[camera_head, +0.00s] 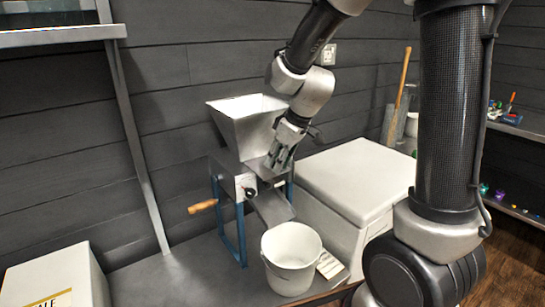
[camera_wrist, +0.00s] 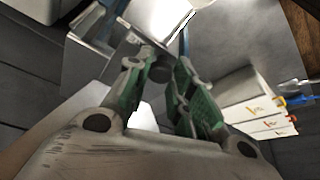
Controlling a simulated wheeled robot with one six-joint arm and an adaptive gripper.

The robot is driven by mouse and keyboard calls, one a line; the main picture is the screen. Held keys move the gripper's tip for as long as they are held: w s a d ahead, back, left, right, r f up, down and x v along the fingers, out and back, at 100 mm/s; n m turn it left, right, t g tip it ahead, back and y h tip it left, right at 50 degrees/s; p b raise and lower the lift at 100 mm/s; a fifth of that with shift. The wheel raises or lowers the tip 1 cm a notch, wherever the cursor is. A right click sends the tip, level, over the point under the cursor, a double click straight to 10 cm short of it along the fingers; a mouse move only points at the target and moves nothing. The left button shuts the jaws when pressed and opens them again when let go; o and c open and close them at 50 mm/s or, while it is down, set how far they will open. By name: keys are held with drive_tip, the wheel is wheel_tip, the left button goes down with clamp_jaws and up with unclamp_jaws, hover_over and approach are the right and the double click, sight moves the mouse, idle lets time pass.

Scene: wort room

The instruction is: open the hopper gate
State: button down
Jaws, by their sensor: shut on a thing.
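The grain mill's pale hopper (camera_head: 245,122) sits on a blue frame (camera_head: 240,225) by the dark wall. My gripper (camera_head: 273,164) comes down from the upper right to the hopper's base, where its arm and fingers hide much of the gate. In the wrist view, my gripper (camera_wrist: 158,76) has its green-padded fingers on either side of a dark round knob (camera_wrist: 160,69), which appears to be the gate's knob. The fingers are closed on it. A grey metal plate (camera_wrist: 118,47) shows beyond the knob. How far the gate is open cannot be told.
A metal chute (camera_head: 272,207) slopes toward a white bucket (camera_head: 291,253) on the bench. A crank with a wooden handle (camera_head: 202,206) sticks out left. A large white chest (camera_head: 355,180) stands close on the right, and a white box (camera_head: 55,278) at lower left.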

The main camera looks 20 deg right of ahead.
drive_tip(key=shift+s+d, duration=0.2)
drive_tip(key=shift+s, duration=0.4)
drive_tip(key=c, duration=1.2)
unclamp_jaws()
drive_tip(key=shift+c, duration=0.2)
drive_tip(key=v, duration=1.2)
